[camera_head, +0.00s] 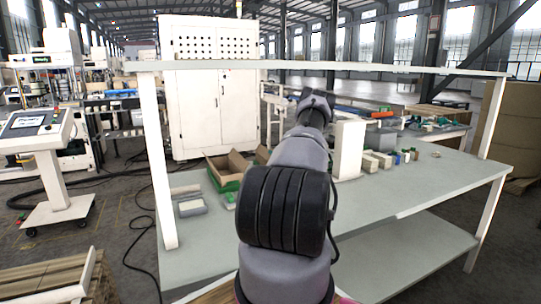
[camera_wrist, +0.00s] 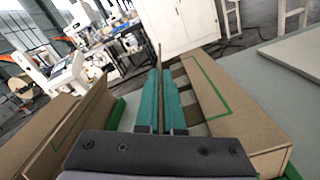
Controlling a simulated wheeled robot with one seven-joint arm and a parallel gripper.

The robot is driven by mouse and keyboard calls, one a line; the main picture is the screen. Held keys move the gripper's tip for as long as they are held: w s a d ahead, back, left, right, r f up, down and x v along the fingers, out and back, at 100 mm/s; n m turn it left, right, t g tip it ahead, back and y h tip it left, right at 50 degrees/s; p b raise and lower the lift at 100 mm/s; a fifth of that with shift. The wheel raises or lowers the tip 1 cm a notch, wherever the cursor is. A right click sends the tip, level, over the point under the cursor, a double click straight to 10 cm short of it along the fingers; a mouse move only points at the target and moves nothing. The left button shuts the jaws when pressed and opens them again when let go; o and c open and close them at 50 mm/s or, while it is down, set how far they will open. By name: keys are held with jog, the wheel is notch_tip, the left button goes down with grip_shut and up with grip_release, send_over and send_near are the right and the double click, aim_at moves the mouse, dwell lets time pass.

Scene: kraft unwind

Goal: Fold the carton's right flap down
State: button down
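The open cardboard carton (camera_head: 226,172) with green markings stands on the workbench, left of my arm in the head view. In the wrist view, a wide cardboard panel (camera_wrist: 222,96) with a green line lies on the right, and another panel (camera_wrist: 68,128) is on the left. My gripper (camera_wrist: 161,72) has two teal fingers close together between these panels and looks shut. A thin upright cardboard edge (camera_wrist: 160,52) shows just past the fingertips. I cannot tell whether they touch it. The gripper is hidden in the head view.
The grey workbench (camera_head: 410,195) has a white upright block (camera_head: 348,150) and several small boxes right of my arm. A shelf bar (camera_head: 330,67) spans above. The right front of the bench is clear.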

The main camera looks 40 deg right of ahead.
jog(key=m, duration=0.1)
jog(key=d+m, duration=0.1)
jog(key=shift+s+f+m, duration=0.15)
jog(key=shift+f+m, duration=0.25)
jog(key=shift+s+d+f+m, duration=0.1)
jog(key=shift+d+f+m, duration=0.15)
jog(key=shift+m, duration=0.55)
jog(key=shift+d+f+m, duration=0.15)
jog(key=shift+f+m, duration=0.1)
jog(key=shift+m, duration=0.55)
jog(key=c, duration=1)
grip_release()
jog(key=shift+c, duration=0.2)
